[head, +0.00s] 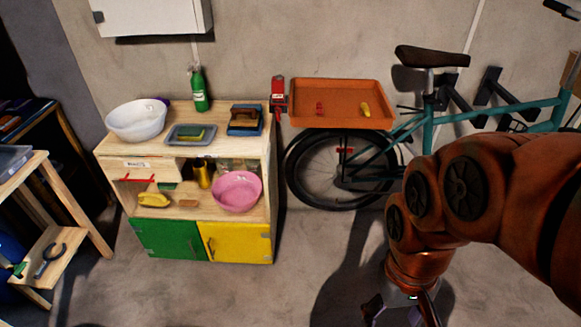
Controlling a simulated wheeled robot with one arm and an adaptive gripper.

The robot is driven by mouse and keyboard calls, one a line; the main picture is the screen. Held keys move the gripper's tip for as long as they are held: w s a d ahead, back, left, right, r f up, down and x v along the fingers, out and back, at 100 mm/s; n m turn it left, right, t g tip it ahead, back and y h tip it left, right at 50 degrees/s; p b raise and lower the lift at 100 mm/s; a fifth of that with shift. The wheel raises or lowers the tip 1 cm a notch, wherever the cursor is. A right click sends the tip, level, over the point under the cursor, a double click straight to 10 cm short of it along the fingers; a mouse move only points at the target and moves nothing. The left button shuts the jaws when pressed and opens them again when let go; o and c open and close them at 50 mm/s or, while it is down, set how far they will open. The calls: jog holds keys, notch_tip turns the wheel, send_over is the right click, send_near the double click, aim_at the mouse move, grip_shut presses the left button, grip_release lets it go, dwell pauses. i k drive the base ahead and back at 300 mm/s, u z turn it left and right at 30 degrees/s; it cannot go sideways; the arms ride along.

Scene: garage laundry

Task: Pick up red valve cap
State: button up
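A small red object (319,108), which looks like the red valve cap, lies in the left part of the shallow orange tray (342,84). It is too small to make out in detail. A small yellow object (365,109) lies to its right in the same tray. My gripper (401,318) is at the bottom edge of the head view, low in front of the tray and well apart from it. Its two fingers are spread, and their tips are partly cut off by the frame. I see nothing between them.
A wooden play kitchen (113,150) stands left of the tray, with a white bowl (137,119), green bottle (200,90) and pink bowl (236,191). A red device (278,92) is beside the tray. A teal bicycle (466,120) stands behind and right. Floor in front is clear.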

aim_at(318, 110)
jog(key=u, duration=4.15)
jog(key=k, duration=1.4)
jog(key=z, duration=1.45)
